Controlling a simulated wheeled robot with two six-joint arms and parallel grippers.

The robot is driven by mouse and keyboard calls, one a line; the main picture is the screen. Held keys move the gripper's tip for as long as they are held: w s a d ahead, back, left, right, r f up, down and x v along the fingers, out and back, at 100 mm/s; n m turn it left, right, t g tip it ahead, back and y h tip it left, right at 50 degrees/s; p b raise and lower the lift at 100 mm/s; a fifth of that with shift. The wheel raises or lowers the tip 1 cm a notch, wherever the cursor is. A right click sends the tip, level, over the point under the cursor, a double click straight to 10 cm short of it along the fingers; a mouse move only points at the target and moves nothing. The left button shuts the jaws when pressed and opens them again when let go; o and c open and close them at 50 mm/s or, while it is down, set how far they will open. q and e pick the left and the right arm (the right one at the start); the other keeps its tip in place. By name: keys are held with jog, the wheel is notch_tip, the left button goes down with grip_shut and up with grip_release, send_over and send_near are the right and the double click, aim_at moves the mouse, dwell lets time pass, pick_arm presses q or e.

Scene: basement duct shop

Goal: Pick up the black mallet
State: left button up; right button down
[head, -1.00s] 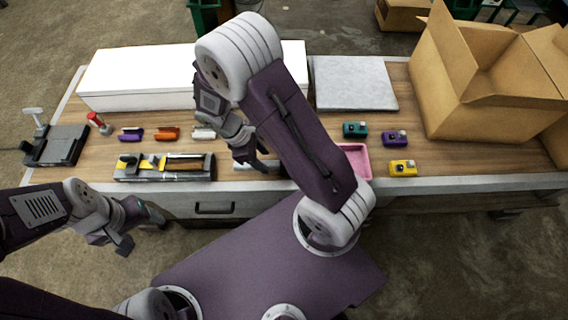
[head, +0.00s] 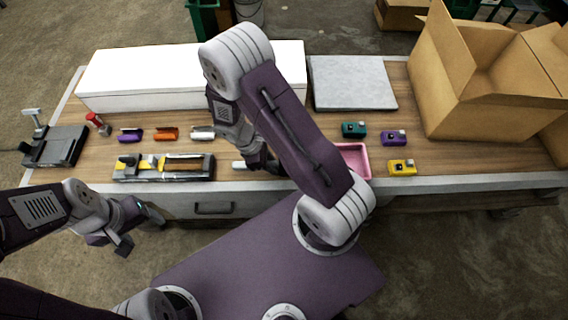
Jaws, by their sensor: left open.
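My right gripper (head: 262,165) hangs over the front middle of the workbench (head: 225,149). Its fingers point down, and I cannot tell whether they are open or shut. A pale bar (head: 239,165), perhaps a handle, lies just left of it, and a dark shape (head: 282,170) shows just to its right. The arm covers part of this spot, so I cannot tell whether these belong to the black mallet or whether the gripper touches them. My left gripper (head: 133,237) is open and empty, in front of the bench and below its top.
A grey tray of tools (head: 203,176) lies left of the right gripper. A pink tray (head: 368,165) is partly behind my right arm. A long white box (head: 140,75), a grey slab (head: 352,82) and an open cardboard box (head: 485,105) stand at the back. Small coloured items lie between.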

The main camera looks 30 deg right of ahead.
jog(key=r+p, duration=0.4)
jog(key=r, duration=0.1)
jog(key=shift+s+p, duration=0.2)
jog(key=shift+p, duration=0.15)
jog(key=s+a+r+p, duration=0.2)
jog(key=s+r, duration=0.4)
jog(key=s, duration=0.4)
jog(key=shift+s+a+p, duration=0.3)
jog(key=shift+s+a, duration=0.1)
jog(key=shift+a, duration=0.2)
